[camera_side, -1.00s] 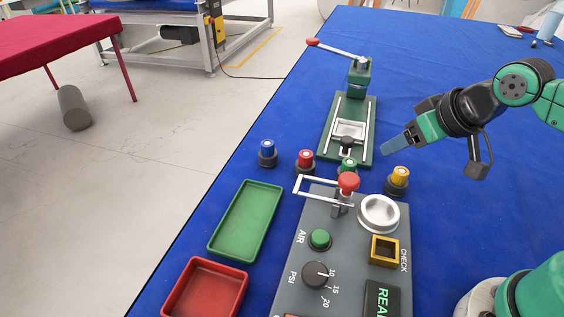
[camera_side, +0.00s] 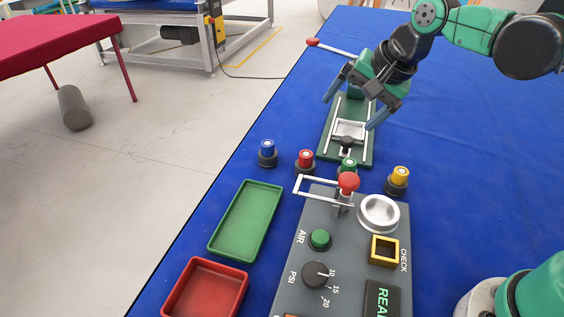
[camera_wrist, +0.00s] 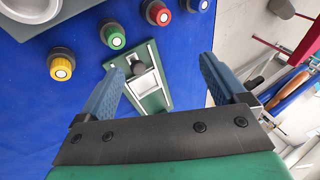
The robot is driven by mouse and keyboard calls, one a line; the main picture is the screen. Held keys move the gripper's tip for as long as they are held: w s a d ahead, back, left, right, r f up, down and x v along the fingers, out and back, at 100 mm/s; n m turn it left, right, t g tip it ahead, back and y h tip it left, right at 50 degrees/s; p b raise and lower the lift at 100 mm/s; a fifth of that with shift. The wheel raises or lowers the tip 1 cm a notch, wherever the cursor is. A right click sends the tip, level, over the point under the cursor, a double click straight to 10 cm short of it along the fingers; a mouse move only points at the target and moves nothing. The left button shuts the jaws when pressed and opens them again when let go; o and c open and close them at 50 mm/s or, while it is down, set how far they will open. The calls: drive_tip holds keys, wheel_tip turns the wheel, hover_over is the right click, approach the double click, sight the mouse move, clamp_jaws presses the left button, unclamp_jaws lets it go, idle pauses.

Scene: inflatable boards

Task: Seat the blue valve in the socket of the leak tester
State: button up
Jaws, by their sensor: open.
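The blue valve (camera_side: 267,148) stands upright in a dark base on the blue table, at the left end of a row of valves; it also shows at the top of the wrist view (camera_wrist: 197,4). The leak tester (camera_side: 292,250) is the grey panel at the front, with a silver round cup (camera_side: 379,212), a yellow square frame (camera_side: 384,250) and a red-knobbed lever clamp (camera_side: 347,183). I cannot tell for sure which part is the socket. My gripper (camera_side: 348,112) is open and empty above the green press fixture, behind the valves. Its blue fingers show in the wrist view (camera_wrist: 158,85).
Red (camera_side: 305,160), green (camera_side: 348,167) and yellow (camera_side: 398,178) valves stand near the blue one. A green fixture (camera_side: 366,140) with a long red-tipped lever (camera_side: 335,50) stands behind. Green (camera_side: 246,222) and red (camera_side: 205,288) trays lie left of the tester. The table's right side is clear.

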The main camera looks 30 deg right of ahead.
sight(269, 143)
drive_tip(key=w+a+f+m+g, duration=0.1)
drive_tip(key=w+a+f+m, duration=0.1)
drive_tip(key=w+f+m, duration=0.1)
drive_tip(key=w+a+f+m+g+y, duration=0.1)
drive_tip(key=w+a+f+m, duration=0.1)
drive_tip(key=w+m, duration=0.3)
drive_tip(key=w+a+f+m, duration=0.3)
drive_tip(key=w+f+m, duration=0.1)
drive_tip(key=m, duration=0.3)
drive_tip(key=shift+a+g+y, duration=0.1)
drive_tip(key=shift+g+y, duration=0.3)
drive_tip(key=shift+m, duration=0.3)
drive_tip(key=shift+x, duration=2.8)
clamp_jaws()
drive_tip(key=shift+r, duration=0.15)
